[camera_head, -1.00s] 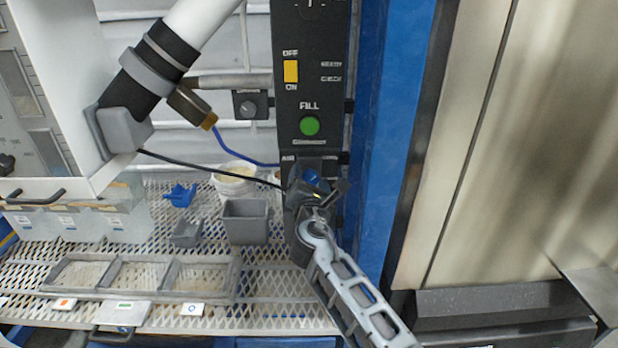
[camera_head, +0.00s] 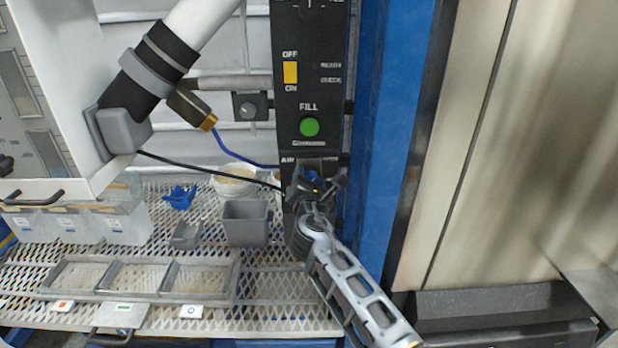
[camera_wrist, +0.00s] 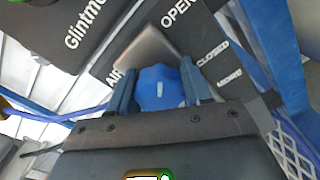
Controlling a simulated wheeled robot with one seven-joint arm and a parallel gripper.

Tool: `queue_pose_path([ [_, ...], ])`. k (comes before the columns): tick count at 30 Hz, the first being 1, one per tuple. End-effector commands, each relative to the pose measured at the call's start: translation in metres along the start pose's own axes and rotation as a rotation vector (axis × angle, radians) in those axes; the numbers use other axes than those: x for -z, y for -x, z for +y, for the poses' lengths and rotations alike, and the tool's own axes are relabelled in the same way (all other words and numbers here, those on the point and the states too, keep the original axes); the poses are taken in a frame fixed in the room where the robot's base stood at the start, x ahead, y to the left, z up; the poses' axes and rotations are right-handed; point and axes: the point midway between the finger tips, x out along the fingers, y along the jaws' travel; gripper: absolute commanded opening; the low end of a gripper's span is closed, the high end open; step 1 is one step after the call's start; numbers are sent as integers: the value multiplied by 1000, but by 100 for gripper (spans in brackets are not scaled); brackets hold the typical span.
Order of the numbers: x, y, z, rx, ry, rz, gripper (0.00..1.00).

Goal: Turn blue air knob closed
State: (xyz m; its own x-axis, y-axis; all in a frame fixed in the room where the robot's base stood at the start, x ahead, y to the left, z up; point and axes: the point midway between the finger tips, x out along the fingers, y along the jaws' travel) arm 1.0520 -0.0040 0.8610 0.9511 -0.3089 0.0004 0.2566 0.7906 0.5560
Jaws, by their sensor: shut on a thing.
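The blue air knob (camera_wrist: 160,88) sits on the black control panel, with a short white mark on its face. In the wrist view my gripper (camera_wrist: 160,92) is shut on it, one finger on each side. The labels AIR, OPEN and CLOSED show around the knob on the panel. The white mark points roughly up in the wrist view, between the fingers. In the head view my gripper (camera_head: 318,188) covers most of the blue knob (camera_head: 312,176), low on the panel.
Above the knob the panel (camera_head: 293,110) carries a green FILL button (camera_head: 310,127) and a yellow switch (camera_head: 290,72). A blue post (camera_head: 385,130) stands close on the right. A black cable and blue hose run in from the left. A grey bin (camera_head: 246,222) sits on the mesh shelf below left.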

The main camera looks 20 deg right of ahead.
Motion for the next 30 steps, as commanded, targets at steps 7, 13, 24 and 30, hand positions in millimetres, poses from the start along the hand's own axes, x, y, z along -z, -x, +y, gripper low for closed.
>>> queue_pose_path([
  [7, 1, 0, -1, 1, -6, 1, 18],
  [13, 2, 0, -2, 1, -59, 1, 18],
  [24, 5, 1, -2, -1, -336, 1, 18],
  [30, 5, 0, -2, 0, -528, 1, 18],
])
